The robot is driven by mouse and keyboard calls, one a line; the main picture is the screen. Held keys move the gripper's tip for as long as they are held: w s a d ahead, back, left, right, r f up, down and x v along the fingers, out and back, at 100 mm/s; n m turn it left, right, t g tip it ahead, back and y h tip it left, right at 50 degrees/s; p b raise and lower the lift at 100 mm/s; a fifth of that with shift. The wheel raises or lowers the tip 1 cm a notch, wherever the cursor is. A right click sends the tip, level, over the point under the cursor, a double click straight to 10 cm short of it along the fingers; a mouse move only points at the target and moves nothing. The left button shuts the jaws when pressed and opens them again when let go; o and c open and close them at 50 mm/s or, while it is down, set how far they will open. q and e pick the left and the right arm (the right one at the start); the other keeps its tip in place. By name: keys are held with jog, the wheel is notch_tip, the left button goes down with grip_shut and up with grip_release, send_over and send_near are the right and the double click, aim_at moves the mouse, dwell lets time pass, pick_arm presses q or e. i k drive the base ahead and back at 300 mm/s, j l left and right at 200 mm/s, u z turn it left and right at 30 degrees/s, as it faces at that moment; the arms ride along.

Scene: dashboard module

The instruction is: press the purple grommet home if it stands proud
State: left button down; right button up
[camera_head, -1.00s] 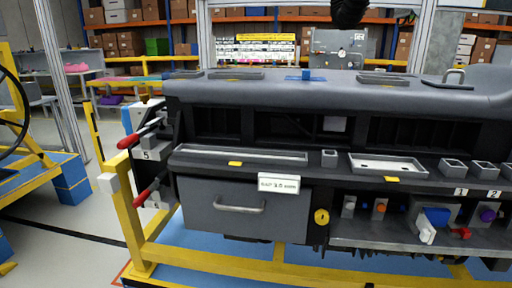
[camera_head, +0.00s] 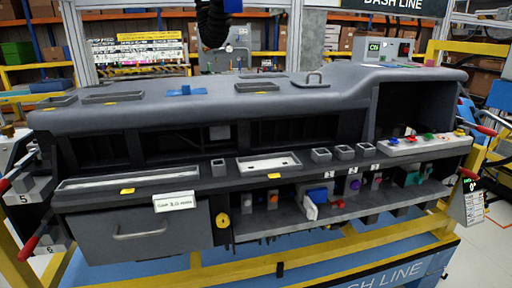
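The purple grommet (camera_head: 355,185) shows as a small round purple piece in a grey block on the lower shelf of the dashboard module (camera_head: 300,98). It sits below the number 2 label (camera_head: 352,171), right of a blue part (camera_head: 317,195). It is too small to tell whether it stands proud or sits flush. Neither of my grippers is in view.
A white lever-like part (camera_head: 310,208) stands close left of the grommet. Small open bins (camera_head: 345,152) line the ledge above. A panel with colored knobs (camera_head: 420,140) is at the right. A yellow frame (camera_head: 340,259) runs along the front. A black hose (camera_head: 212,22) hangs above.

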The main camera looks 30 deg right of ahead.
aim_at(354, 185)
jog(key=z, duration=1.65)
